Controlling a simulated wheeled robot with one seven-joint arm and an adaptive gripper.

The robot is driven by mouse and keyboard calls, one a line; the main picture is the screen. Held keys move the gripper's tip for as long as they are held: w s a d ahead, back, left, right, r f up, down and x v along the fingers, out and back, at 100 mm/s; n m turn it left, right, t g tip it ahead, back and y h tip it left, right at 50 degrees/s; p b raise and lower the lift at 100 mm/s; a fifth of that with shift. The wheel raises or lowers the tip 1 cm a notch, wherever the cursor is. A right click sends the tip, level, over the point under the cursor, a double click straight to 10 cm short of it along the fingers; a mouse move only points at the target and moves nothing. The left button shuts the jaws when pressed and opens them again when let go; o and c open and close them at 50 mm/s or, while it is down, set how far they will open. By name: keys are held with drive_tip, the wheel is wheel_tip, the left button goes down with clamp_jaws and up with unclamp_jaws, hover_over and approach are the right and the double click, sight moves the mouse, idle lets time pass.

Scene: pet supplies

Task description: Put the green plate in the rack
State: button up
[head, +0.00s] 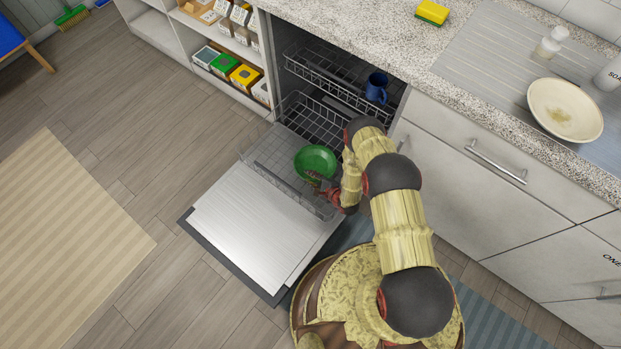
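The green plate (315,160) is at the near end of the pulled-out lower dishwasher rack (263,149). From this view I cannot tell whether it rests on the wires or hangs just above them. My gripper (322,187) is at the near edge of the plate, its reddish fingers close to or touching the rim. The fingers are small and partly overlap the rack wires, so I cannot see whether they are closed on the rim.
The dishwasher door (262,226) lies open. A blue mug (377,87) stands in the upper rack (318,72). On the counter are a cream plate (565,110) with a stain, a yellow sponge (432,12) and bottles. Open floor lies to the left.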

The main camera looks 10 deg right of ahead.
drive_tip(key=r+p+v, duration=0.1)
drive_tip(key=p+v, duration=0.4)
drive_tip(key=v, duration=0.7)
drive_tip(key=w+a+r+n+g+y, duration=0.1)
drive_tip(key=w+a+r+n+y, duration=0.3)
drive_tip(key=r, duration=0.6)
drive_tip(key=w+a+r+g+y, duration=0.1)
drive_tip(key=w+a+r, duration=0.1)
drive_tip(key=w+r, duration=0.5)
drive_tip(key=s+a+r+n+g+y, duration=0.1)
drive_tip(key=s+a+r+n+g, duration=0.15)
drive_tip(key=r, duration=1.05)
drive_tip(key=s+a+r+n+g+y, duration=0.1)
drive_tip(key=a+r+n+g, duration=0.25)
drive_tip(key=r, duration=0.85)
drive_tip(key=s+d+r+n+g+h, duration=0.1)
drive_tip(key=s+d+r+n+h, duration=0.15)
drive_tip(key=s+r, duration=0.55)
drive_tip(key=s+d+r+n+g+h, duration=0.1)
drive_tip(key=s+r+n+h, duration=0.25)
drive_tip(key=s+r, duration=0.55)
drive_tip(key=s+d+r+n+t+h, duration=0.3)
drive_tip(key=s+d+r+t+h, duration=0.2)
drive_tip(key=s+d+r, duration=0.6)
drive_tip(key=d+r+h, duration=0.2)
drive_tip(key=d, duration=0.1)
drive_tip(key=shift+s+r+b, duration=0.25)
drive_tip(key=shift+s+b, duration=0.05)
drive_tip(key=shift+s, duration=0.1)
